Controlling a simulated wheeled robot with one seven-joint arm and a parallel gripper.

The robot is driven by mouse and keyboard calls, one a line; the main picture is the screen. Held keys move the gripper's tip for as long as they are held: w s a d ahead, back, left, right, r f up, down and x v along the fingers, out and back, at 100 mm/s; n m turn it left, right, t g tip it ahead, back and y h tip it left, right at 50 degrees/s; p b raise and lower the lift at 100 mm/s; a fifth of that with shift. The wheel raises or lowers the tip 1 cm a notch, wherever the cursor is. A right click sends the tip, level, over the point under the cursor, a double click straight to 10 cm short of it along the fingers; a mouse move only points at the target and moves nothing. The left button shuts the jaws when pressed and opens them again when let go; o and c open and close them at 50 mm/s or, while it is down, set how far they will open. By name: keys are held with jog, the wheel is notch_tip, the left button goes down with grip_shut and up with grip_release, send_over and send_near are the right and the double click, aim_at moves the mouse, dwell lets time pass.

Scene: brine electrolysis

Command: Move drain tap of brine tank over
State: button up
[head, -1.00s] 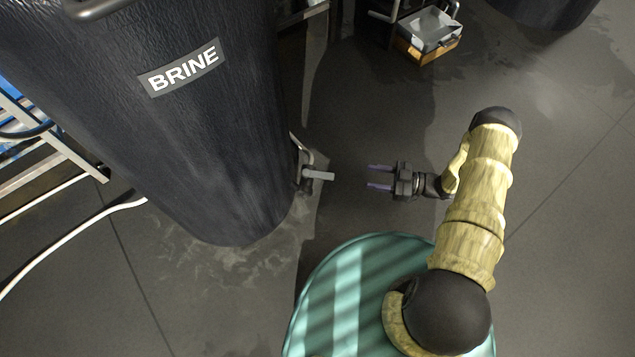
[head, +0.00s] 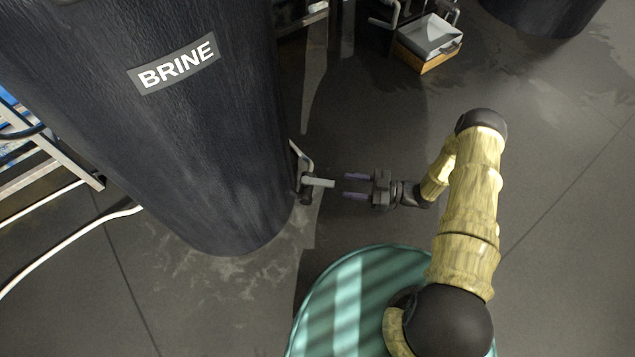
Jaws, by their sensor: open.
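The brine tank (head: 190,140) is a large dark cylinder with a grey BRINE label, filling the left of the head view. Its drain tap (head: 318,182) has a light grey lever that sticks out to the right from a dark fitting low on the tank's right side. My gripper (head: 356,186) is open, with two purplish fingers pointing left at the lever. The fingertips are a short gap to the right of the lever's end, apart from it. Nothing is between the fingers.
A grey tray on a wooden box (head: 430,42) stands on the floor at the top right. Another dark tank (head: 545,12) is beyond it. A metal frame (head: 45,165) and a white hose (head: 70,238) are at the left. The floor right of my arm is clear.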

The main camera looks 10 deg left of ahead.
aim_at(318, 181)
jog(key=a+b, duration=0.1)
jog(key=a, duration=0.2)
jog(key=a+b, duration=0.1)
jog(key=a, duration=0.2)
jog(key=a+b, duration=0.1)
jog(key=a, duration=0.2)
jog(key=shift+s+a+f+b, duration=0.1)
jog(key=shift+s+a+b, duration=0.2)
jog(key=shift+s+a, duration=0.1)
jog(key=shift+a, duration=0.35)
grip_shut()
